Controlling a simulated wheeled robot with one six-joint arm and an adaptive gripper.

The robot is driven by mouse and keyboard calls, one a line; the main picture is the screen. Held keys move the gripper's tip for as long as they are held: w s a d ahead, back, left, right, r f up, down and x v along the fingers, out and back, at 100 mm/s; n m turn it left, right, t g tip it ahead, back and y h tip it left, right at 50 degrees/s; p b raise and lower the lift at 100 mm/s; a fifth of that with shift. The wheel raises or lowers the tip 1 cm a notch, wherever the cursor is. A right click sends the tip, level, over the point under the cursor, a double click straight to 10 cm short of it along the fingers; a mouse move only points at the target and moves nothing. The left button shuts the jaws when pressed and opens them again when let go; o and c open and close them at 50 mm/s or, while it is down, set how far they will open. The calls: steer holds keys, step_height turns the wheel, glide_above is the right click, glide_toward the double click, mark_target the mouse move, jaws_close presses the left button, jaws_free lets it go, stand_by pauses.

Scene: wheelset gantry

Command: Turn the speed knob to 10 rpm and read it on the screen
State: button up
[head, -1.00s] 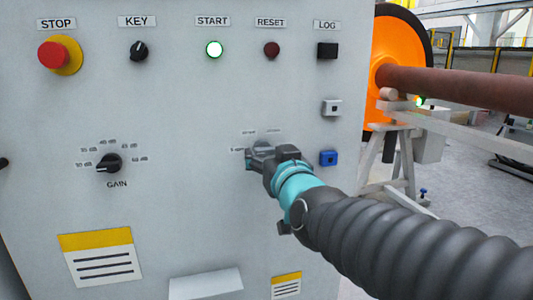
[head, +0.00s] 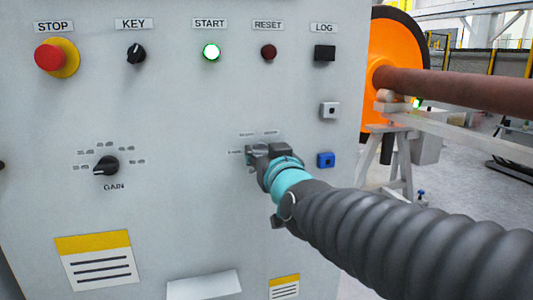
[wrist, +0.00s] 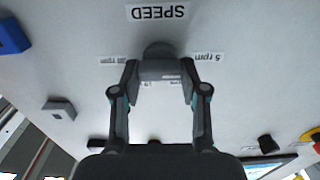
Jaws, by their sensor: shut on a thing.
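The speed knob (wrist: 158,52) is a dark grey knob on the pale panel, seen upside down in the wrist view beside the SPEED label (wrist: 158,12). The 5 rpm mark (wrist: 207,57) is on the right there, and another rpm mark (wrist: 115,60) is on the left. A mark between them is partly hidden by the knob and fingers. My gripper (wrist: 160,73) is shut on the knob, one finger each side. In the head view my gripper (head: 265,152) covers most of the knob. The knob's pointer direction cannot be told. No speed reading is legible.
The gain knob (head: 106,166) is left of my gripper. A blue socket (head: 326,160) sits close on its right, below a grey one (head: 330,110). An orange wheel (head: 382,75) stands behind right.

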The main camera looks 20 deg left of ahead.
steer(key=m+b, duration=0.3)
steer(key=m, duration=0.2)
steer(key=m+b, duration=0.4)
steer(key=m, duration=0.2)
steer(key=shift+w+d+f, duration=0.1)
steer(key=shift+w+d, duration=0.05)
steer(key=shift+d, duration=0.05)
steer(key=shift+m, duration=0.5)
steer(key=o, duration=1.1)
steer(key=shift+o, duration=0.2)
